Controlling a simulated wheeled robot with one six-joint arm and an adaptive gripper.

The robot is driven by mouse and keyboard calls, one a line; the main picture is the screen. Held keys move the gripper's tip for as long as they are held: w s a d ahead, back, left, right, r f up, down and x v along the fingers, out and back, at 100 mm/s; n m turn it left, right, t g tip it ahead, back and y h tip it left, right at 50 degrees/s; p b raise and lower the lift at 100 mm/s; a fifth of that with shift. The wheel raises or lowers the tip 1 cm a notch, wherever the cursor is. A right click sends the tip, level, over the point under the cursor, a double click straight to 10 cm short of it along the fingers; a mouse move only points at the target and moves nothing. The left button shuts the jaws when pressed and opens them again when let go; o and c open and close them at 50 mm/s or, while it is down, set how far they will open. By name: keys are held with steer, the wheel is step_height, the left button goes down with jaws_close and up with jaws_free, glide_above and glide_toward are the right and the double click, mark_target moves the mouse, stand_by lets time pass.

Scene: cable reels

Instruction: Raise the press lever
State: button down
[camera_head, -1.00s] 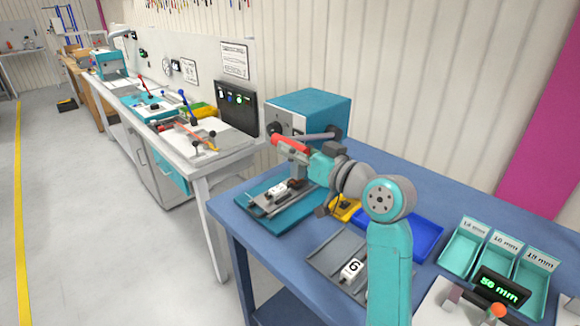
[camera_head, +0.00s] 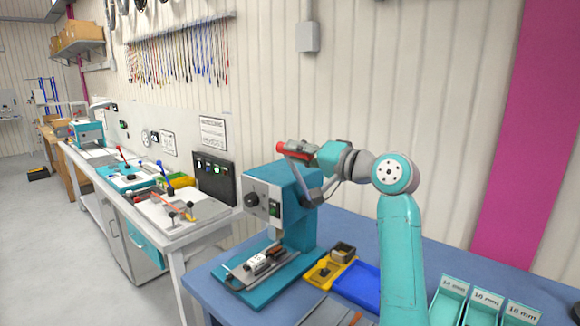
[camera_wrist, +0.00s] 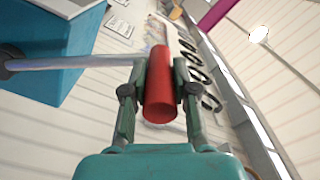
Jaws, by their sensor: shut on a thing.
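The press (camera_head: 270,205) is a teal machine with a grey front panel and a dark round knob, standing on the blue table. Its lever ends in a red grip (camera_head: 294,147), which is now above the top of the press body. My gripper (camera_head: 303,152) is shut on the red grip. In the wrist view, the red grip (camera_wrist: 158,85) lies between my two fingers, and the grey lever rod (camera_wrist: 75,62) runs left to the teal press body (camera_wrist: 50,45). A small white block (camera_head: 259,262) lies on the press base under the head.
A yellow tray (camera_head: 320,275) and a blue tray (camera_head: 362,282) sit right of the press. Teal bins (camera_head: 447,300) marked with sizes stand at the lower right. A second workbench (camera_head: 165,232) with tools is at left.

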steer(key=shift+w+d+r+m, duration=0.3)
steer(key=shift+w+d+r, duration=0.05)
steer(key=shift+w, duration=0.1)
steer(key=c, duration=0.9)
jaws_free()
steer(key=v, duration=1.2)
